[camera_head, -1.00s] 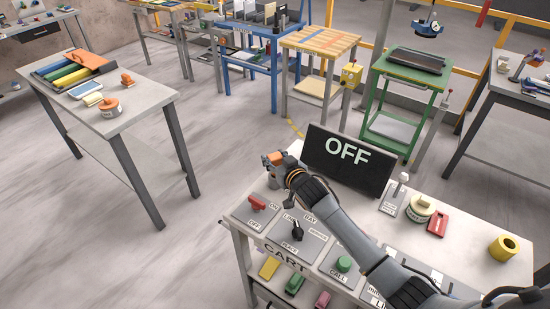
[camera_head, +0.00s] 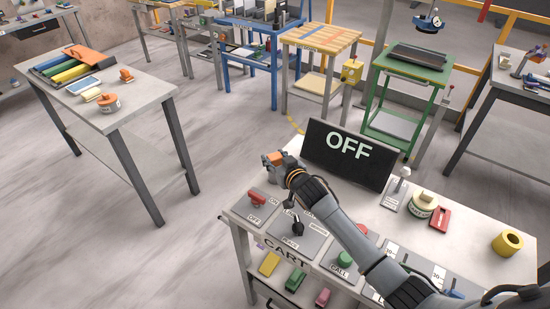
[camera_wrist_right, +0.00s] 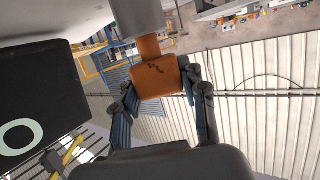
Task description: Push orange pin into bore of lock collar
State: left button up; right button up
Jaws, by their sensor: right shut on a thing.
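My right gripper (camera_head: 272,160) is shut on an orange piece, which I take for the orange pin (camera_head: 277,156), above the far left corner of the cart beside the OFF screen. In the right wrist view the orange pin (camera_wrist_right: 157,84) is a block between the two dark fingers of my right gripper (camera_wrist_right: 162,92). Its narrower orange neck meets a wide grey cylinder (camera_wrist_right: 138,16) at the top edge. I cannot tell whether that cylinder is the lock collar or how the neck sits in it. My left gripper is not in view.
The black OFF screen (camera_head: 348,157) stands close right of the gripper. On the cart are a red switch (camera_head: 257,199), a black knob (camera_head: 297,228), a green button (camera_head: 345,258) and a yellow ring (camera_head: 507,243). A grey table (camera_head: 137,104) stands to the left, with open floor between.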

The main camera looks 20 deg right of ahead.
jog(key=shift+f+b, duration=0.75)
jog(key=shift+f, duration=0.35)
jog(key=o, duration=1.4)
jog(key=shift+r, duration=0.1)
notch_tip(320, 180, up, 10)
